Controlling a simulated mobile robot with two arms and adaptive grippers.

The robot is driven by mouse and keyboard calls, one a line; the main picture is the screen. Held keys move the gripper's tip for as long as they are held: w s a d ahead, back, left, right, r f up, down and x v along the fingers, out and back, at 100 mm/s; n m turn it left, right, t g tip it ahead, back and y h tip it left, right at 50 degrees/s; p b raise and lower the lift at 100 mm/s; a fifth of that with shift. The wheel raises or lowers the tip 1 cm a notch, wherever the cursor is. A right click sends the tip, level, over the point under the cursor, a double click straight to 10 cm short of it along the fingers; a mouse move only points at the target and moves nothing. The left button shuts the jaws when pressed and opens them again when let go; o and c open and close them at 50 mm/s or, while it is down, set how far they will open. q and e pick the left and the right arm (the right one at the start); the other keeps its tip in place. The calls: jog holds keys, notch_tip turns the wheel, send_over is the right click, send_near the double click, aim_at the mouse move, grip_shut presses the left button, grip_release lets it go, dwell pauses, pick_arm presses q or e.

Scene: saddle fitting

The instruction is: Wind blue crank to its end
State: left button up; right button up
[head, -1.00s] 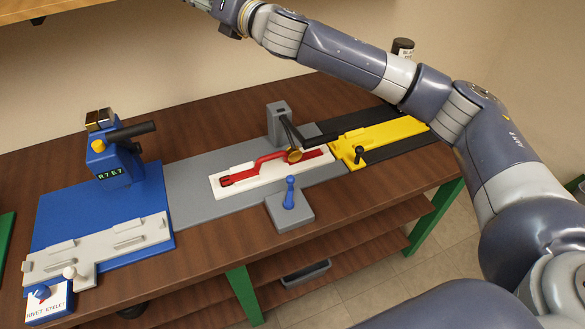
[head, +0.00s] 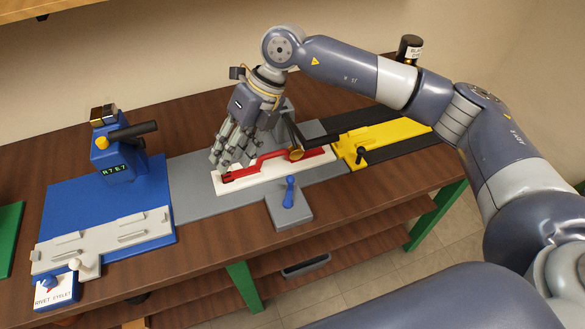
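The blue crank (head: 289,192) stands as an upright handle on a grey block (head: 290,215) at the front of the grey plate. My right gripper (head: 228,160) hangs with its fingers downward and apart, at the left end of the white fixture and up and left of the crank. It looks open and holds nothing that I can see. The gripper is clear of the crank. My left gripper is out of view.
A white fixture with a red handle-shaped part (head: 270,163) lies behind the crank. A grey post with a black lever rises behind it. A yellow slide (head: 395,134) is to the right. A blue riveting station (head: 105,200) stands at left.

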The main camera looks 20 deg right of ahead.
aim_at(290, 177)
jog(key=w+d+f+m+h, duration=0.1)
jog(key=d+f+m+h, duration=0.15)
jog(key=d, duration=0.35)
jog(key=d+f+m+h, duration=0.1)
jog(key=d+m+h, duration=0.25)
jog(key=d, duration=0.25)
jog(key=shift+n+t, duration=0.4)
jog(key=shift+n, duration=0.1)
notch_tip(290, 177, down, 10)
jog(key=p, duration=0.4)
jog(key=shift+w+d+r, duration=0.1)
jog(key=shift+r, duration=0.1)
jog(key=shift+f, duration=0.45)
jog(key=shift+c, duration=0.6)
grip_shut()
